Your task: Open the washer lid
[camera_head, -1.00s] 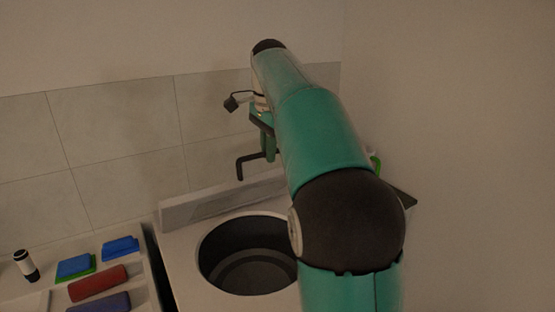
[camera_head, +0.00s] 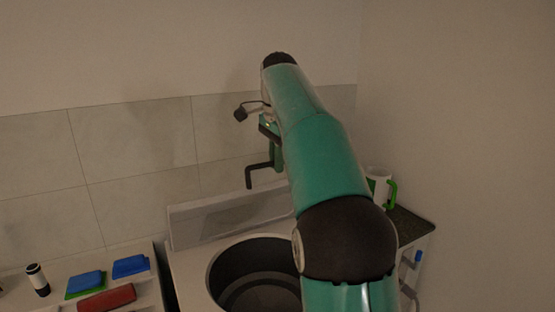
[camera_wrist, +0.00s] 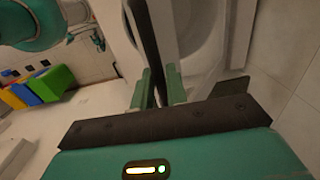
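The washer (camera_head: 190,262) is a pale top-loader below my arm in the head view. Its round drum opening (camera_head: 262,270) is uncovered, with a dark inside, and a raised panel (camera_head: 225,220) stands along its back. I cannot tell whether that panel is the lid. My gripper (camera_head: 264,168) hangs above the back of the washer, partly hidden by my arm. In the wrist view its two green fingers (camera_wrist: 160,76) stand apart with a narrow gap. A pale, dark-edged strip (camera_wrist: 163,35) lies beyond them; contact with it is unclear.
A counter left of the washer holds blue cloth-like items (camera_head: 131,266), a red block (camera_head: 107,299) and a black-and-white shaker (camera_head: 38,280). A white mug with a green handle (camera_head: 381,188) stands on a dark-topped cabinet (camera_head: 412,225) at right. Walls close off the back and right.

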